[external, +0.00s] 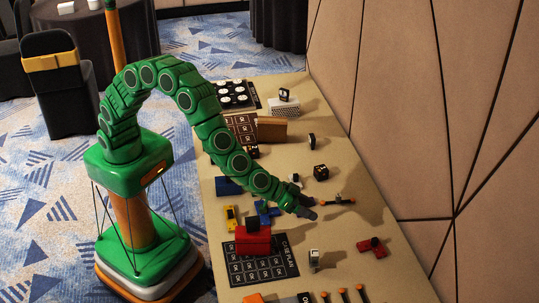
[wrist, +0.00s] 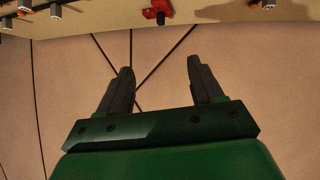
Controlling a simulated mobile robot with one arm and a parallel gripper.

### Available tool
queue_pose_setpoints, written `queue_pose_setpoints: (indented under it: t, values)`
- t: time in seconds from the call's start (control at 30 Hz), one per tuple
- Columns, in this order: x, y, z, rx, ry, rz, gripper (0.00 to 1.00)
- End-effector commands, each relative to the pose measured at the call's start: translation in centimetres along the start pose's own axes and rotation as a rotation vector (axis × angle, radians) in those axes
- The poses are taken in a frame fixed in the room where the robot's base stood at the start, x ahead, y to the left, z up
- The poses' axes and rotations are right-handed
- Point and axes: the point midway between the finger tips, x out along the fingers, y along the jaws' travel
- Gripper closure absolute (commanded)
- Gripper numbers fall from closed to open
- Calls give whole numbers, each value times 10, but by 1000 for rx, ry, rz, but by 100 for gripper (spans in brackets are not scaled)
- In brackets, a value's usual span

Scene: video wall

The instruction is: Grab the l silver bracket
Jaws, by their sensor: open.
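My gripper (external: 307,206) is open and empty above the middle of the table in the external view. In the wrist view its two dark fingers (wrist: 160,68) stand apart with only the wall between them. A small upright silver-white piece with a dark top (external: 314,258) stands on the table nearer the camera than my gripper. It may be the L silver bracket, but its shape is too small to be sure. The wrist view shows a grey piece (wrist: 268,4) cut off at the top edge; I cannot tell if it is the same one.
A red part (external: 371,245) lies near the wall and also shows in the wrist view (wrist: 157,11). An orange-ended dark rod (external: 337,200) lies beside my gripper. A red block (external: 252,241) and a black plan sheet (external: 266,266) are left. The panelled wall (external: 430,110) bounds the table's right.

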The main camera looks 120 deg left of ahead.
Motion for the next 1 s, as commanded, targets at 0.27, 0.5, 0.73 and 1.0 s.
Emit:
queue_pose_setpoints:
  t: [0.27, 0.5, 0.73, 1.0]
  values:
    - [-25, 57, -3, 111, 118, -3, 34]
    - [-44, 90, -3, 176, 189, -9, 34]
    - [-30, 87, 22, 189, 197, -14, 34]
    - [-3, 79, 61, 188, 196, -13, 34]
